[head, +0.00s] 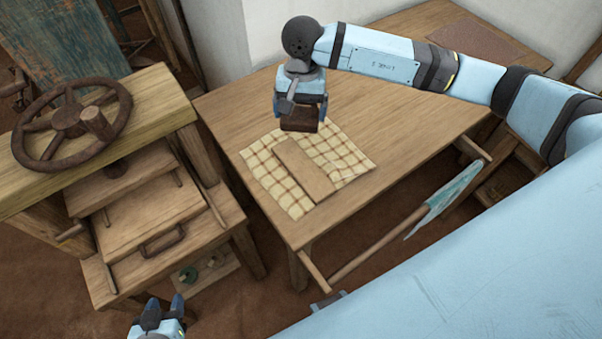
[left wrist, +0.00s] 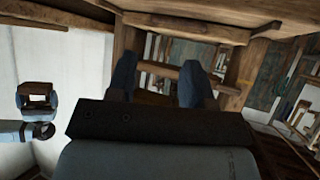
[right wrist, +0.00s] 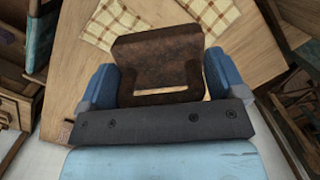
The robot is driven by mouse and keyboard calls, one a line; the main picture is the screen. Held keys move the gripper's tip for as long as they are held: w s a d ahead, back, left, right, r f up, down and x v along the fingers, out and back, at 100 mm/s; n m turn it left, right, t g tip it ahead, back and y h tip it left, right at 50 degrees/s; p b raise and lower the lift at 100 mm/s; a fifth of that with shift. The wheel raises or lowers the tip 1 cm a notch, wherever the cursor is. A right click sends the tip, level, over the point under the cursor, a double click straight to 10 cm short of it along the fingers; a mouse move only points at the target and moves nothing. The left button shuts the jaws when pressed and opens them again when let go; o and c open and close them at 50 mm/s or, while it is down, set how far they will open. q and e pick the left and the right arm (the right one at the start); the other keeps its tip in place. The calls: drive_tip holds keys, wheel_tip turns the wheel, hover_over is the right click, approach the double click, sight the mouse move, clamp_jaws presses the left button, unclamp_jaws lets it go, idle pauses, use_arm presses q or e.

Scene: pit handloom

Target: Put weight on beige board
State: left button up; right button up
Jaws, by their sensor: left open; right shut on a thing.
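The beige board (head: 303,168) lies flat on a checked cream-and-brown cloth (head: 265,165) on the wooden table. The weight (head: 299,124) is a dark brown, rusty-looking block with a handle opening. My right gripper (head: 300,108) is shut on it and holds it at the far edge of the cloth, beyond the board's upper end. In the right wrist view the weight (right wrist: 157,62) sits between both blue fingers, with its handle slot toward the palm. Part of the board is hidden behind it there. My left gripper (head: 165,304) is open and empty, low at the bottom left, away from the table.
A wooden press with a large handwheel (head: 70,125) stands left of the table (head: 400,110). A brown mat (head: 475,45) lies at the table's far right. A rail with a pale blue cloth (head: 445,200) runs along the table's right side. The table around the checked cloth is clear.

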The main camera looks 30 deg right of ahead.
drive_tip(key=s+r+m+b, duration=0.2)
drive_tip(key=s+m+b, duration=0.3)
drive_tip(key=m+b, duration=0.55)
hover_over(314, 183)
drive_tip(key=shift+n+t+y, duration=0.25)
drive_tip(key=shift+t+y, duration=0.05)
drive_tip(key=shift+t, duration=0.1)
drive_tip(key=f, duration=1.5)
drive_tip(key=shift+d+f, duration=0.25)
drive_tip(key=shift+f, duration=1.8)
drive_tip(key=shift+b, duration=0.3)
drive_tip(key=shift+f, duration=0.25)
drive_tip(key=o, duration=1.4)
drive_tip(key=shift+r, duration=0.2)
